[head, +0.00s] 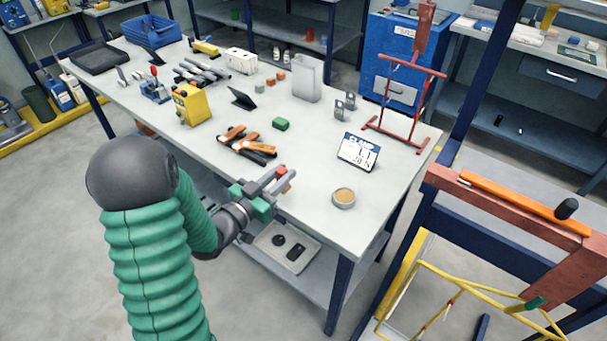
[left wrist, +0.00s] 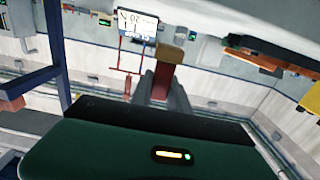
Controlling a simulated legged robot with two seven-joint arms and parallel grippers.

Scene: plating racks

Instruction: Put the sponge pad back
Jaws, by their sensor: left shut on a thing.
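My left gripper (head: 280,178) reaches over the front edge of the grey-white table, above its surface. It is shut on a small red block with a tan end, which looks like the sponge pad (head: 282,171). In the left wrist view the block's red body (left wrist: 162,82) sits between the two grey fingers, with its tan end (left wrist: 171,54) beyond the fingertips. A round shallow dish with a tan top (head: 343,198) stands on the table to the right of the gripper. My right gripper is not in view.
A display sign (head: 358,152) stands behind the dish. Orange-handled tools (head: 247,142) and a green block (head: 281,124) lie behind the gripper. A red stand (head: 405,108) is at the table's right end. A tray (head: 287,250) sits on the lower shelf. The table around the dish is clear.

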